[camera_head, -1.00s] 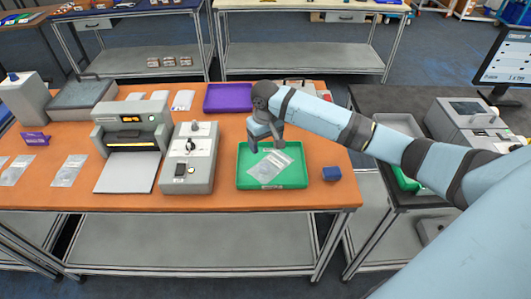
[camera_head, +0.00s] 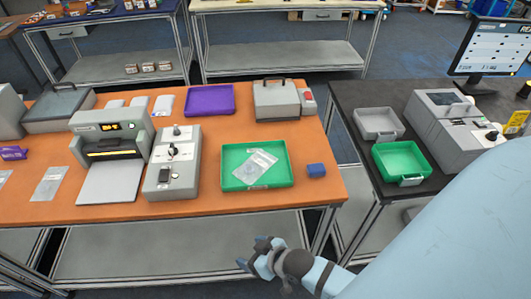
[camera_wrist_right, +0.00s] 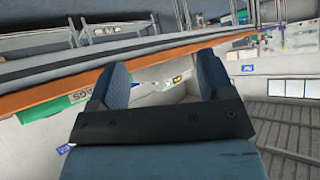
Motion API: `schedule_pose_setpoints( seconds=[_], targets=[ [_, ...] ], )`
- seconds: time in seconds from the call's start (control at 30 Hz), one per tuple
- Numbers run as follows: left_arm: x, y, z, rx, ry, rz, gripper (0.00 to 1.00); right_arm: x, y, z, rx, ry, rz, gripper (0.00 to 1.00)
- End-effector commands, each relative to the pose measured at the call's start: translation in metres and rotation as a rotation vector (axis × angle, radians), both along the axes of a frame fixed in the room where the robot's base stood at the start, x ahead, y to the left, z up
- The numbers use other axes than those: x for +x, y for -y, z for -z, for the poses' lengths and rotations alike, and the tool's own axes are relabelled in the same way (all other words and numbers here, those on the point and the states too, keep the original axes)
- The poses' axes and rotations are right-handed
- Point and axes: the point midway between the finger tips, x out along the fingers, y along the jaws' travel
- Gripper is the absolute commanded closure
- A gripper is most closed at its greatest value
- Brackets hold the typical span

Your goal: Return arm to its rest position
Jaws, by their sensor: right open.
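My right gripper (camera_head: 252,258) is low in front of the orange table, below its front edge, at the bottom middle of the head view. Its two fingers (camera_wrist_right: 160,85) are spread apart in the right wrist view, with nothing between them. A green tray (camera_head: 285,180) sits on the orange table, with a clear plastic bag (camera_head: 255,167) lying in it. The gripper is clear of the tray and the table. My left gripper is in neither view.
The orange table (camera_head: 222,207) has a front edge above my right gripper. A blue block (camera_head: 316,170) lies right of the tray. A grey device (camera_head: 172,165) and a printer-like machine (camera_head: 112,130) stand to the left. A dark table (camera_head: 360,100) with trays stands at right.

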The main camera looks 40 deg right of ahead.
Motion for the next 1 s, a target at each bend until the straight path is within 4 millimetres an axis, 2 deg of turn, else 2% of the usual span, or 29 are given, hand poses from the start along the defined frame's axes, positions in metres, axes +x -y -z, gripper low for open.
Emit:
schedule_pose_setpoints(
  seconds=[0.03,0.2,1.0],
  targets=[
    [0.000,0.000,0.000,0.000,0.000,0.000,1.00,-0.016,0.003,0.004,-0.014,0.019,0.013,0.26],
    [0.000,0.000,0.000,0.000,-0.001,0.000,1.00,-0.040,0.010,0.006,-0.063,0.074,0.026,0.26],
    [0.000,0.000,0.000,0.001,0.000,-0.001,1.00,-0.042,0.011,0.006,-0.068,0.082,0.026,0.26]
  ],
)
